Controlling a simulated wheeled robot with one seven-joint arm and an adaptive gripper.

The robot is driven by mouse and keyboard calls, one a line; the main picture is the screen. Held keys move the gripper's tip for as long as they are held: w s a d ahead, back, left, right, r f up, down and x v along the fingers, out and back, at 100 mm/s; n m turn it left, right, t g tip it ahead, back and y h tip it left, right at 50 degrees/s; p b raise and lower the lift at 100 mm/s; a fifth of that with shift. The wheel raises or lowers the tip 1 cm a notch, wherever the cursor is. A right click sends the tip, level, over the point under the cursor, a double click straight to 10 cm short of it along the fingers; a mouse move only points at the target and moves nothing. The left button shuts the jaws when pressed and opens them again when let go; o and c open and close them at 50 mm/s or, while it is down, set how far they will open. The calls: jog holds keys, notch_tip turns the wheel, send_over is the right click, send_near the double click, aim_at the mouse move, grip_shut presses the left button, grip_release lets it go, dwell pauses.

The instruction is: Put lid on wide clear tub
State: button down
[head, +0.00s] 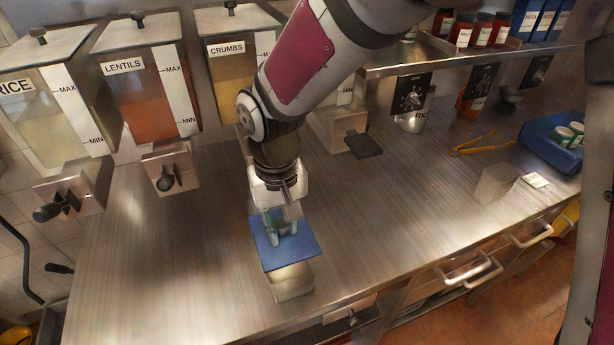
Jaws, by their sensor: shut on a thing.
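My gripper (282,232) points down over the counter near its front edge. It is shut on a blue square lid (302,257), gripping it near the middle of its top. A pale clear tub (291,284) stands on the counter directly under the lid, its front part showing below the lid's near edge. The lid hides the tub's opening. I cannot tell whether the lid touches the rim or hovers just above it.
Another pale box-like container (496,182) stands at the right, with a small white card (535,180) beside it. Yellow tongs (484,144) and a blue bin (550,142) lie behind. Dispensers (140,85) line the back left. The counter's left (170,260) is clear.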

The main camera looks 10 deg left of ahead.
aim_at(284, 236)
jog(key=shift+w+f+b, duration=0.1)
jog(key=shift+f+b, duration=0.95)
jog(key=shift+f, duration=1.65)
jog(key=c, duration=1.3)
grip_release()
